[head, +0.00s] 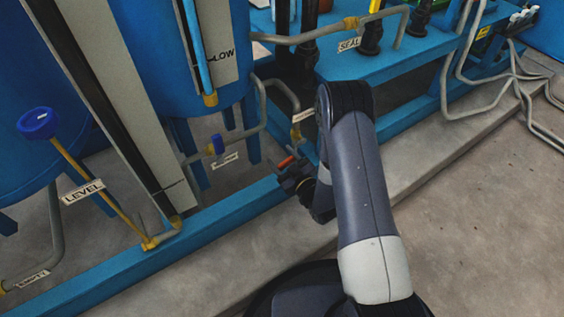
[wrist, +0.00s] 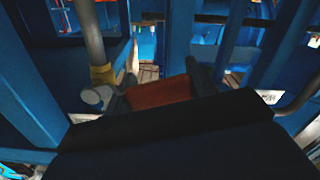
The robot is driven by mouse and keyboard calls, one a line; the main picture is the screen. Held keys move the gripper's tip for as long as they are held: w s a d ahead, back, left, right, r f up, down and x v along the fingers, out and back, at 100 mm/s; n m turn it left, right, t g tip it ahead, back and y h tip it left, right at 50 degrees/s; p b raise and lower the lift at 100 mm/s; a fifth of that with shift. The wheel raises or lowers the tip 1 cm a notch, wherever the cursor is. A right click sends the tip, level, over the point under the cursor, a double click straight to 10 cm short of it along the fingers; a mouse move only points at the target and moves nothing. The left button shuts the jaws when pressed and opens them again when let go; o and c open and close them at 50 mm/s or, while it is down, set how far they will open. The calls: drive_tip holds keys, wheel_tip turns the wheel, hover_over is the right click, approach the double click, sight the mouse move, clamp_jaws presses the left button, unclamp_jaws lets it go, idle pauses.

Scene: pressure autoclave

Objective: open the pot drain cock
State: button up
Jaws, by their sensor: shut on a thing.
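A red-orange handle (head: 285,162), which I take to be the pot drain cock's, shows at the tip of my gripper (head: 290,172) in the head view. In the wrist view the handle (wrist: 160,92) lies crosswise between the two dark fingers of my gripper (wrist: 155,90), which is shut on it. A grey pipe with a brass-coloured fitting (wrist: 103,75) and a rounded grey end stands just left of the handle. The wrist housing hides the near side of the handle. My gripper and arm hide much of the cock's body in the head view.
A blue-handled valve (head: 217,145) with a small label is left of my gripper. A blue knob (head: 37,123) on a yellow rod is at far left, by the LEVEL label (head: 83,191). A blue frame rail (head: 215,225) runs below. Open floor (head: 490,220) lies at right.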

sight(286, 163)
drive_tip(key=f+n+b, duration=0.1)
drive_tip(key=f+n, duration=0.1)
drive_tip(key=d+f+n+b, duration=0.1)
drive_tip(key=shift+w+n+b, duration=0.35)
drive_tip(key=shift+n, duration=0.05)
drive_tip(key=d+n, duration=0.1)
drive_tip(key=w+f+n, duration=0.1)
drive_tip(key=n, duration=0.1)
drive_tip(key=shift+d+f+n, duration=0.25)
drive_tip(key=shift+d+n, duration=0.05)
drive_tip(key=shift+d, duration=0.05)
drive_tip(key=d+n, duration=0.1)
drive_tip(key=w+d+f+n, duration=0.1)
drive_tip(key=n, duration=0.1)
drive_tip(key=shift+w+f+n, duration=0.1)
drive_tip(key=shift+w+n, duration=0.1)
drive_tip(key=shift+n, duration=0.1)
drive_tip(key=shift+w+d+f+n, duration=0.1)
drive_tip(key=shift+w+d+n, duration=0.35)
drive_tip(key=shift+n, duration=0.45)
drive_tip(key=shift+w+d+f+n, duration=0.1)
drive_tip(key=shift+w+d+n, duration=0.1)
drive_tip(key=shift+d+n, duration=0.5)
drive_tip(key=shift+a, duration=0.15)
drive_tip(key=o, duration=1.1)
